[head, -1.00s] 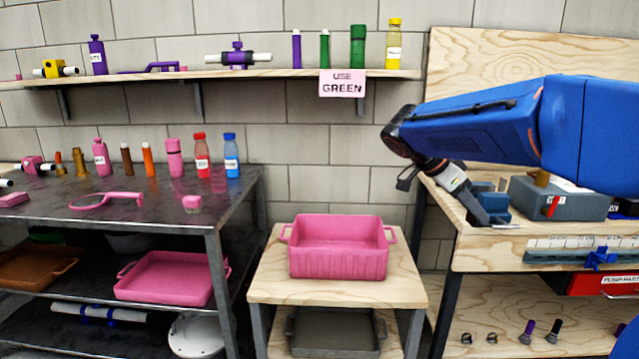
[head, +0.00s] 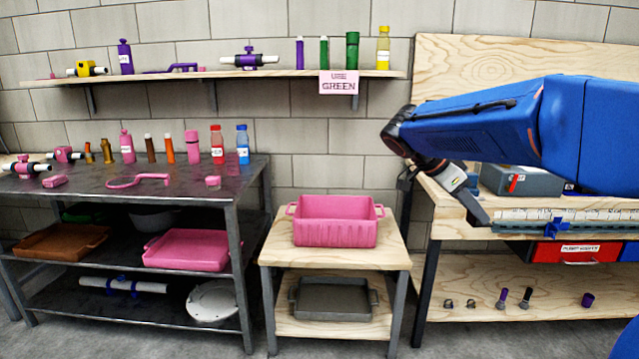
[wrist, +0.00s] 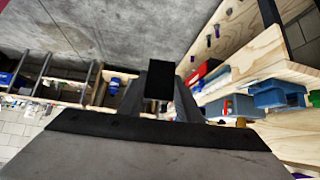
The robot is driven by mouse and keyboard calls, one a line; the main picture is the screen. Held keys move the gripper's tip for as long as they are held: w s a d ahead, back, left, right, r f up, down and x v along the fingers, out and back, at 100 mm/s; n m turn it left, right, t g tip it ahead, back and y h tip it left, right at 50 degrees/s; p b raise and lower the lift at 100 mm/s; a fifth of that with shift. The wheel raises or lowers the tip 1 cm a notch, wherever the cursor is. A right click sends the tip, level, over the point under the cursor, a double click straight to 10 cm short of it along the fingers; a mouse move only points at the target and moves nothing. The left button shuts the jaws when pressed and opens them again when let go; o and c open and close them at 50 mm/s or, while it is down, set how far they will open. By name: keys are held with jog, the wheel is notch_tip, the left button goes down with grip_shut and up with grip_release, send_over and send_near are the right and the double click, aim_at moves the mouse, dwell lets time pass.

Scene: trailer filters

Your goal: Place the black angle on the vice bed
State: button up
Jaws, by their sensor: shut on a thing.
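My gripper (head: 478,212) hangs at the front left edge of the wooden workbench in the head view, pointing down. In the wrist view my gripper (wrist: 160,100) is shut on the black angle (wrist: 159,80), which shows as a small dark block between the fingers. The angle's full shape is hidden, and it cannot be made out in the head view. I cannot clearly pick out the vice bed; my arm covers part of the bench top in the head view.
A pink crate (head: 335,232) stands on a small wooden table left of my gripper. A dark metal table (head: 110,188) with bottles is further left. A wall shelf (head: 250,75) runs above. Some floor is clear in front.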

jog(key=shift+s+d+f, duration=0.1)
jog(key=shift+s, duration=0.1)
jog(key=w+d+f+n+t+y, duration=0.1)
jog(key=w+f+n+t, duration=0.15)
jog(key=w+f, duration=0.6)
jog(key=w+d+f+n+t+y, duration=0.15)
jog(key=w+f+n, duration=0.3)
jog(key=w, duration=0.75)
jog(key=w+a+f+n+t+y, duration=0.1)
jog(key=a+f+n+t+y, duration=0.1)
jog(key=f, duration=1.1)
jog(key=w+a+f+n+t+y, duration=0.1)
jog(key=a+f+n, duration=0.4)
jog(key=f, duration=0.9)
jog(key=shift+a+t+y, duration=0.45)
jog(key=shift+a+t, duration=0.15)
jog(key=shift+a, duration=0.65)
